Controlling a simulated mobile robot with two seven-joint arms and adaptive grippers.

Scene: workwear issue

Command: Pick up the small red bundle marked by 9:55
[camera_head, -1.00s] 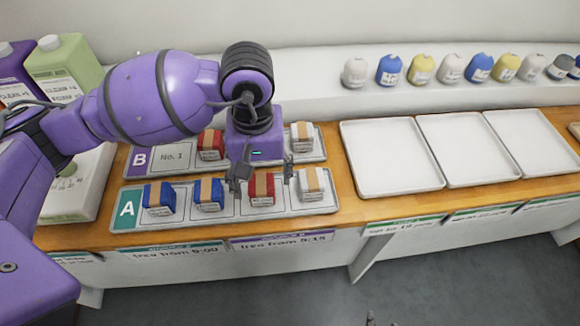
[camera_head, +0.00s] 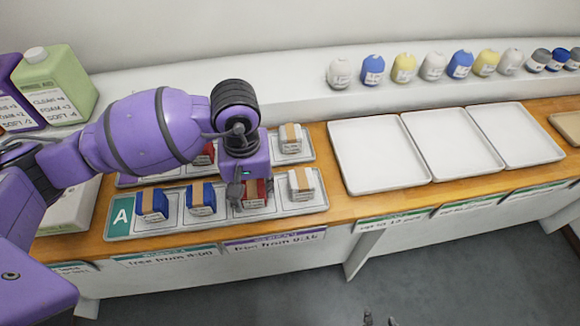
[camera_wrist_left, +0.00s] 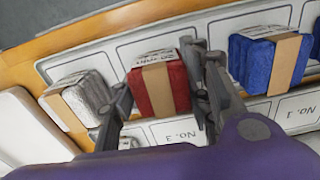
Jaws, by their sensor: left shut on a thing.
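A small red bundle (camera_head: 254,197) with a tan paper band sits in row A of the tray (camera_head: 120,232), between a blue bundle (camera_head: 201,199) and a white one (camera_head: 302,186). My left gripper (camera_head: 252,185) reaches down over it and is shut on it. In the left wrist view the red bundle (camera_wrist_left: 158,88) lies between the two fingers (camera_wrist_left: 160,82). Its label is too small to read. A second red bundle (camera_head: 205,155) in row B is mostly hidden behind my arm. Small grey tips of my right gripper (camera_head: 380,320) show at the bottom edge.
Another blue bundle (camera_head: 152,206) stands at row A's left, and a white one (camera_head: 290,139) in row B. Three empty white trays (camera_head: 378,155) are to the right. Several labelled rolls (camera_head: 403,69) line the back ledge. Green and purple jugs (camera_head: 54,86) stand at far left.

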